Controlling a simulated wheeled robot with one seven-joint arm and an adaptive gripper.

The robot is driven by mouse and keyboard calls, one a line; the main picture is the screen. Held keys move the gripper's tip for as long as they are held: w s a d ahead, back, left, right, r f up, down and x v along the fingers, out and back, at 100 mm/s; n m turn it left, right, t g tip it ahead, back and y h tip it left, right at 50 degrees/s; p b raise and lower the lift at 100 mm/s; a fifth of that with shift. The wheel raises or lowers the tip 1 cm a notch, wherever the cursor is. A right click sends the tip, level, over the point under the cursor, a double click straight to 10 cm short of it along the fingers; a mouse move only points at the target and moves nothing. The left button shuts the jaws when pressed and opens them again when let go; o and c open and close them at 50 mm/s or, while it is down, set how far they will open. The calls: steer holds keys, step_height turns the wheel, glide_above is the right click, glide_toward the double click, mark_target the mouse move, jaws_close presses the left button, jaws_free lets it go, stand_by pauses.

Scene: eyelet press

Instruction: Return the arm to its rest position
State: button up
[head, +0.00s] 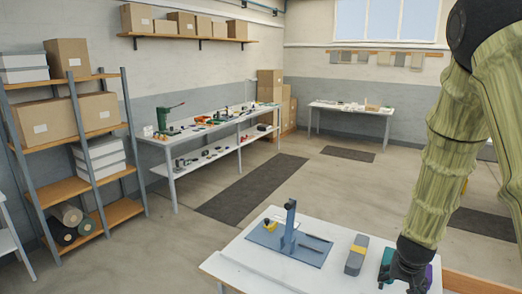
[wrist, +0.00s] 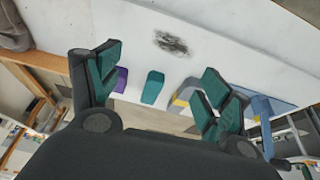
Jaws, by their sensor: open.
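My arm comes down from the upper right of the head view. My gripper (head: 405,278) is over the right end of the white table (head: 235,262). In the wrist view my gripper (wrist: 160,78) has its fingers spread wide with nothing between them. A teal item (wrist: 153,86) and a purple item (wrist: 121,80) show beyond the fingers; the gripper partly hides both in the head view. A blue press (head: 290,235) with an upright column stands on the table, left of a grey and yellow block (head: 356,254).
A small yellow item (head: 268,224) is at the press. A dark smudge (wrist: 171,43) marks the white surface. A shelf rack (head: 75,150) stands at left, with a long workbench (head: 215,130) along the wall. A wooden edge (head: 480,284) is at lower right. Open floor lies behind the table.

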steer(key=s+a+f+n+g+b, duration=0.1)
steer(key=s+a+f, duration=0.1)
steer(key=s+f, duration=0.35)
steer(key=s+a+f+n+b, duration=0.1)
steer(key=s+a+f+b, duration=0.1)
steer(key=f, duration=0.7)
steer(key=s+a+f+n+g+b, duration=0.15)
steer(key=s+f, duration=0.25)
steer(key=f, duration=0.4)
steer(key=s+a+f+b, duration=0.1)
steer(key=s+a+f, duration=0.3)
steer(key=s, duration=0.3)
steer(key=s+a+f+n+y+b, duration=0.1)
steer(key=s+a+f+b, duration=0.1)
steer(key=s+f, duration=0.5)
steer(key=s+a+f+n+g+y+b, duration=0.1)
steer(key=s+a+f+b, duration=0.1)
steer(key=s+a+f, duration=0.3)
steer(key=s+f, duration=0.1)
steer(key=s, duration=0.1)
steer(key=shift+s+a, duration=0.3)
